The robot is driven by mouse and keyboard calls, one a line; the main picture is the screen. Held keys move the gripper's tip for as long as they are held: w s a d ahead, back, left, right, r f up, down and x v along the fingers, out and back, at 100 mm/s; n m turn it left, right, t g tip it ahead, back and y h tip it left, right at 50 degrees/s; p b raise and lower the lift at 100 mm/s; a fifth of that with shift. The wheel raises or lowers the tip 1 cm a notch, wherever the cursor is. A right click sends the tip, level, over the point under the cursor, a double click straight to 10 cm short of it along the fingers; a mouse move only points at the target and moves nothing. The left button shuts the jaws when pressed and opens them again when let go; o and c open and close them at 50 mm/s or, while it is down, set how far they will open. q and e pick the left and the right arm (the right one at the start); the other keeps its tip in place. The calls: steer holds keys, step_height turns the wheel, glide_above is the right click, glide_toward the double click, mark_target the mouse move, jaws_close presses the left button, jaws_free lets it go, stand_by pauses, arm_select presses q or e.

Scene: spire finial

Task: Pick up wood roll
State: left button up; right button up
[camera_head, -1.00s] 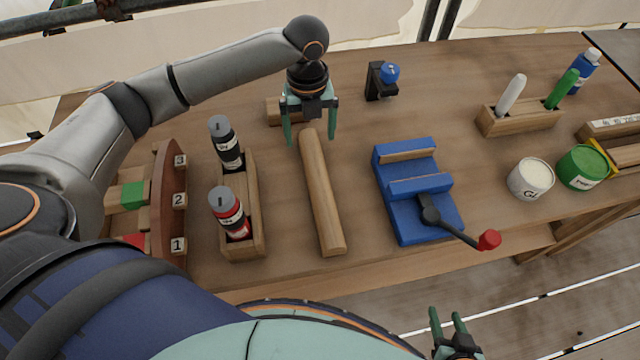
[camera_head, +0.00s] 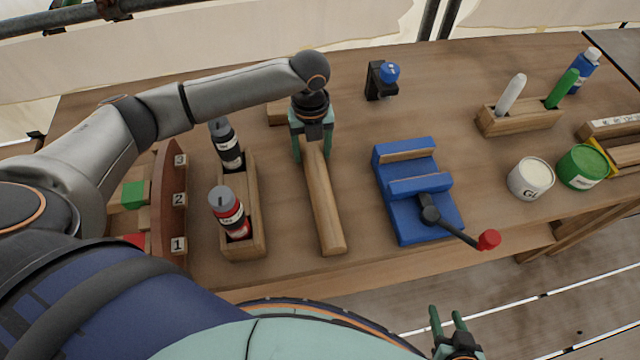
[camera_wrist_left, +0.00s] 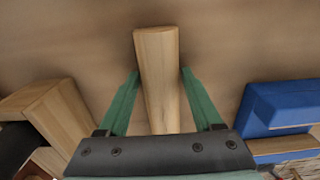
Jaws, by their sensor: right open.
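The wood roll (camera_head: 323,205) is a long light-brown bar lying on the workbench, one end toward the bench's front edge. My left gripper (camera_head: 312,158) is over its far part, fingers pointing down, one on each side. In the left wrist view the wood roll (camera_wrist_left: 158,75) runs between the two green fingers (camera_wrist_left: 158,88), with a small gap visible on each side, so the gripper is open. The far end of the roll is hidden under the gripper in the head view. My right gripper (camera_head: 447,328) is open and empty, in front of the bench at the lower right.
A wooden holder (camera_head: 257,222) with two bottles stands left of the roll. A blue vise (camera_head: 408,215) with a red-knobbed handle stands to its right. A wood block (camera_head: 277,114) and a black stand with a blue knob (camera_head: 378,82) are behind. Bare bench lies between roll and vise.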

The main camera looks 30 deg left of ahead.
arm_select(q)
jaws_close()
stand_by(0.3)
steer(key=shift+r, duration=0.15)
